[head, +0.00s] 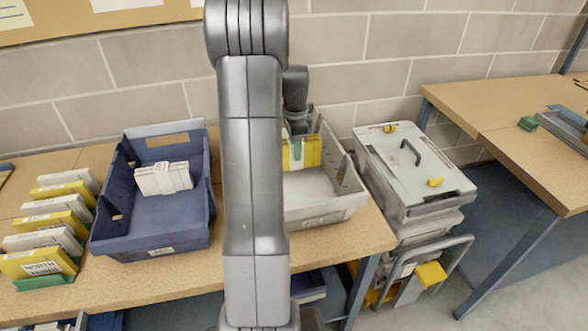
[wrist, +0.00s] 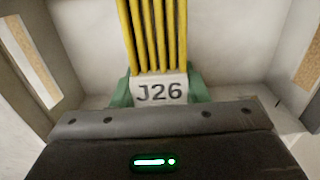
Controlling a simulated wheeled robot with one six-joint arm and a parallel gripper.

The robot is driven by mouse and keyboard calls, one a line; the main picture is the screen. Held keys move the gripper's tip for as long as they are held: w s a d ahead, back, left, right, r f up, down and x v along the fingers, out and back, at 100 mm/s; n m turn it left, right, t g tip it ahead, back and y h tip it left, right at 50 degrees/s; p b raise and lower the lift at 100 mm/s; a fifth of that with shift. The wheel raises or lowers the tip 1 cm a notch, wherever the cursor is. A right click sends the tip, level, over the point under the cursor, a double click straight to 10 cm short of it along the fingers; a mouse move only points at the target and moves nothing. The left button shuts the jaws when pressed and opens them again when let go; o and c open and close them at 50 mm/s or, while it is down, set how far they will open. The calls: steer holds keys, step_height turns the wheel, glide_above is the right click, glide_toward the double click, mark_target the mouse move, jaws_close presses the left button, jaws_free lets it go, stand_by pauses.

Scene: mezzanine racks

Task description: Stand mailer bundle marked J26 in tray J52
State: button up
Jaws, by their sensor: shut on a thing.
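The mailer bundle marked J26 (wrist: 158,91) shows in the wrist view as several yellow edges above a white label. My gripper (wrist: 160,98) has its green fingers shut on both sides of it. In the head view the yellow bundle (head: 303,153) with a white band hangs upright below my gripper (head: 298,130), inside the pale grey tray (head: 322,211). The tray's front tag is too small to read, so I cannot confirm it as J52. Whether the bundle touches the tray floor is unclear. My arm hides the tray's left side.
A blue tray (head: 178,239) holding a white bundle (head: 163,178) stands left of my arm. A row of yellow and white bundles (head: 48,221) stands at far left. A grey lidded case (head: 405,165) is right of the pale tray, with another table (head: 520,140) beyond.

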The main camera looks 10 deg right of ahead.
mark_target(295, 164)
steer(key=shift+f, duration=3.2)
steer(key=shift+f, duration=0.1)
steer(key=o, duration=1)
step_height(295, 164, up, 12)
steer(key=shift+r, duration=0.15)
